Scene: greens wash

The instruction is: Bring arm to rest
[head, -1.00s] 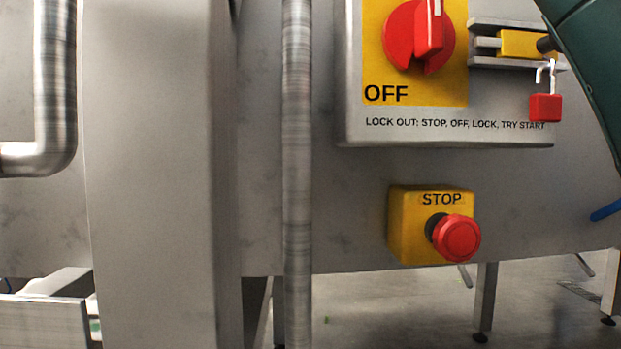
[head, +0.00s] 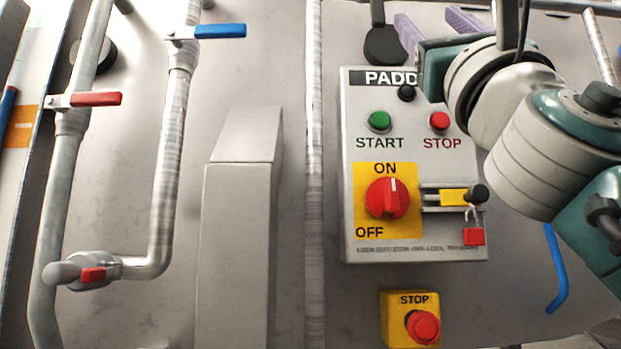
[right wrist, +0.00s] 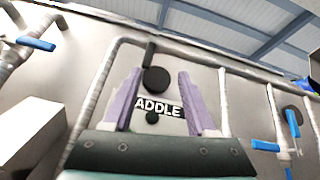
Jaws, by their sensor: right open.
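My right arm comes in from the right in the head view. Its gripper (head: 437,28) is near the top edge, above the control panel, with its two lilac fingers apart. In the right wrist view the open fingers (right wrist: 160,85) have nothing held between them; the panel's "PADDLE" label (right wrist: 158,107) shows beyond them. The grey control panel (head: 355,215) has a green START button (head: 379,121), a red STOP button (head: 439,121) and a red rotary switch (head: 387,199) with its white mark up toward ON. A red padlock (head: 473,236) hangs by the yellow slide (head: 453,197). My left gripper is not in view.
A yellow box with a red stop button (head: 423,327) sits below the panel. Pipes with a blue-handled valve (head: 220,31) and a red-handled valve (head: 97,99) run at the left. A grey upright housing (head: 235,250) stands left of the panel. A blue handle (head: 556,270) is under my arm.

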